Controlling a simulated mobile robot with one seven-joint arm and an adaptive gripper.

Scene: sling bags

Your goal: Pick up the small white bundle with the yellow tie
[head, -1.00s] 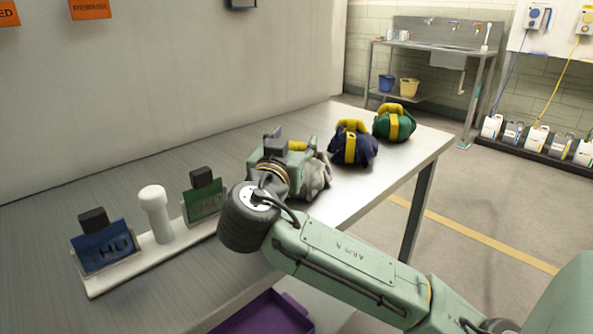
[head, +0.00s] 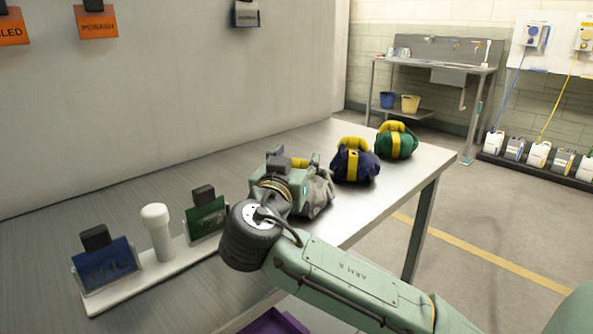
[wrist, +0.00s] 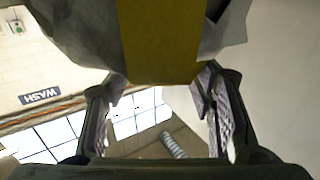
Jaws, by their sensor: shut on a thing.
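The small bundle (head: 320,194) looks pale grey, with a bit of yellow showing at its top. It is at the near end of the row of bundles on the metal table (head: 150,190). My gripper (head: 298,178) is at its left side and hides much of it. In the wrist view the bundle's grey cloth and wide yellow band (wrist: 165,40) fill the top. My gripper's fingers (wrist: 160,88) are at either side below the band, shut on the bundle. The exact contact is partly hidden. I cannot tell if the bundle is clear of the table.
A navy bundle (head: 366,168) and a green bundle (head: 404,146), both with yellow bands, sit farther along the table. A white rack (head: 135,281) with dark-clipped cards and a white post (head: 156,226) stands at the front left. The table's back left is clear.

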